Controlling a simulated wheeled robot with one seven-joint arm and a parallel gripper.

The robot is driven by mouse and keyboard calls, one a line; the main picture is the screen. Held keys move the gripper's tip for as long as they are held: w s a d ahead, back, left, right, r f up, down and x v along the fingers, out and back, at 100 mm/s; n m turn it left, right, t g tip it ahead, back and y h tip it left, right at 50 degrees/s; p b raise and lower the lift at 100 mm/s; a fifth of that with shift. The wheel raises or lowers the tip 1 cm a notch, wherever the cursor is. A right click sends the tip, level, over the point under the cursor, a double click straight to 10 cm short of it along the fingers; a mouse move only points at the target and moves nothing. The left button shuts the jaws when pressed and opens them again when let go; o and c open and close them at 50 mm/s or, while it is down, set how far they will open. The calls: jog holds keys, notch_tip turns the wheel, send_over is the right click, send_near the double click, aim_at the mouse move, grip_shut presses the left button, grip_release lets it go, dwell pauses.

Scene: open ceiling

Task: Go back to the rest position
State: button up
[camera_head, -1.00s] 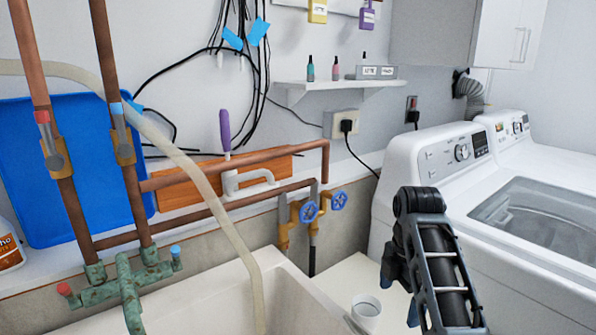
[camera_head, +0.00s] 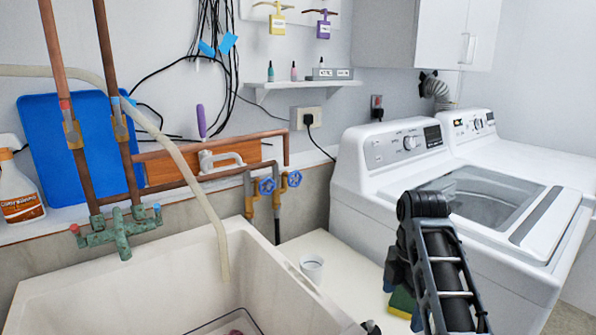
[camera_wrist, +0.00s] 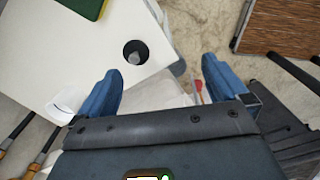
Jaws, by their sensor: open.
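My gripper (camera_wrist: 158,68) shows in the wrist view as two blue fingers set wide apart. It is open, with nothing between the fingers. In the head view my dark arm rises at the lower right, in front of the washing machine (camera_head: 385,200).
A white sink (camera_head: 120,290) fills the lower left. A white cup (camera_head: 312,268) and a green-yellow sponge (camera_head: 402,301) are on the pale surface between sink and washer. Copper pipes (camera_head: 112,100), blue valves (camera_head: 267,186) and a spray bottle (camera_head: 18,190) line the wall.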

jog(key=s+d+f+m+t+h, duration=0.1)
jog(key=s+d+f+m+t, duration=0.15)
jog(key=s+f, duration=0.4)
jog(key=s+d+f+m+t, duration=0.1)
jog(key=s+f+m, duration=0.25)
jog(key=f, duration=0.65)
jog(key=s+f+m+t, duration=0.3)
jog(key=s+f+t, duration=0.1)
jog(key=s, duration=1)
jog(key=s+r+m+t, duration=0.2)
jog(key=s+m, duration=0.1)
jog(key=s, duration=0.5)
jog(key=s+a+r+m+t, duration=0.1)
jog(key=s+r+m, duration=0.3)
jog(key=s+r, duration=0.5)
jog(key=s+a+r+m+t+y, duration=0.1)
jog(key=s+r+m+t, duration=0.3)
jog(key=s+r, duration=0.5)
notch_tip(320, 180, up, 4)
jog(key=shift+a+r+m, duration=0.2)
jog(key=shift+a+m, duration=0.1)
jog(key=shift+a, duration=0.2)
jog(key=shift+s, duration=0.1)
